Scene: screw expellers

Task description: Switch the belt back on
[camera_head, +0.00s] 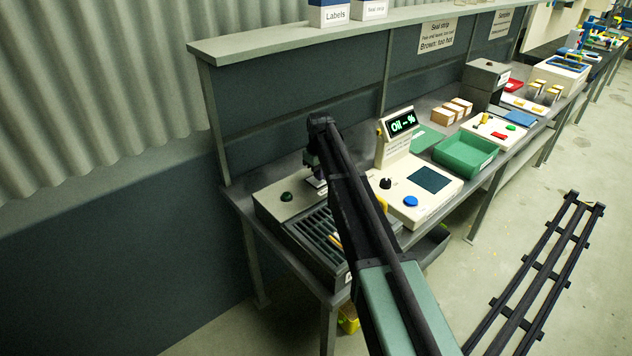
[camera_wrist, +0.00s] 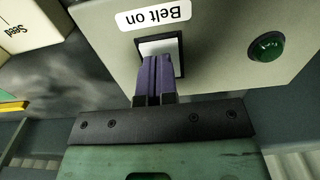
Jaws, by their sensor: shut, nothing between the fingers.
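The belt switch (camera_wrist: 157,46) is a white rocker in a dark frame on a pale grey panel. The slatted belt (camera_head: 318,238) is partly hidden behind my arm.
A console with an "Oil --%" display (camera_head: 402,123), a black knob (camera_head: 385,183) and a blue button (camera_head: 410,201) stands right of my arm. A green tray (camera_head: 466,153) is farther along the bench. A shelf (camera_head: 285,39) runs above.

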